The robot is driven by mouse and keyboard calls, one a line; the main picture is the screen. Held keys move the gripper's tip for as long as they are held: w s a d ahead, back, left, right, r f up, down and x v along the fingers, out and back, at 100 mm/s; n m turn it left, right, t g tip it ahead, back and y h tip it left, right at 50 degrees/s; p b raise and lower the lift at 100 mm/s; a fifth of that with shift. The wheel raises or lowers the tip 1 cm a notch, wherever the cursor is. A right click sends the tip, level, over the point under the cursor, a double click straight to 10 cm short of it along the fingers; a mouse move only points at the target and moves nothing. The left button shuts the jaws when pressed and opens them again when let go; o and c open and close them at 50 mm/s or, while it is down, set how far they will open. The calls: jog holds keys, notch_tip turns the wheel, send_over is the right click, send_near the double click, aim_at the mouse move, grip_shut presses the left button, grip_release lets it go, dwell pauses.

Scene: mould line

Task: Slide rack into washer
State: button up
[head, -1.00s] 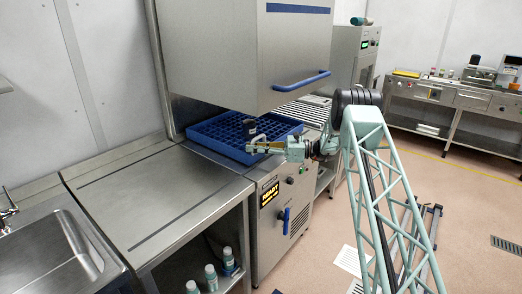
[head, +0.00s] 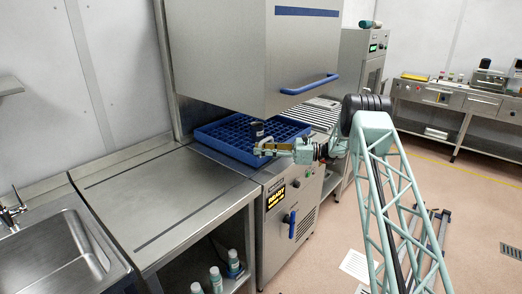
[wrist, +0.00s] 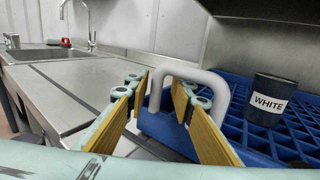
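The blue rack (head: 215,146) sits on the washer's deck beneath the raised hood of the washer (head: 265,50). Its open grid also shows in the wrist view (wrist: 297,115). A grey arched handle (wrist: 190,74) stands at the rack's near edge. A dark cup labelled WHITE (wrist: 268,90) stands upright in the rack. My gripper (head: 262,150) is at the rack's front edge. In the wrist view its yellow-padded fingers (wrist: 160,95) are apart, with part of the handle between and behind them. I cannot tell whether they touch it.
A bare steel table (head: 165,195) adjoins the washer on the left, then a sink (head: 65,255). The hood's blue handle (head: 310,84) hangs above my arm. The washer display (head: 276,196) reads READY. Several bottles (head: 216,278) stand on the shelf below. A roller table (head: 318,112) lies beyond the washer.

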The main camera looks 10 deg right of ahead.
jog(key=shift+d, duration=0.15)
jog(key=shift+v, duration=5.9)
jog(key=shift+s, duration=0.1)
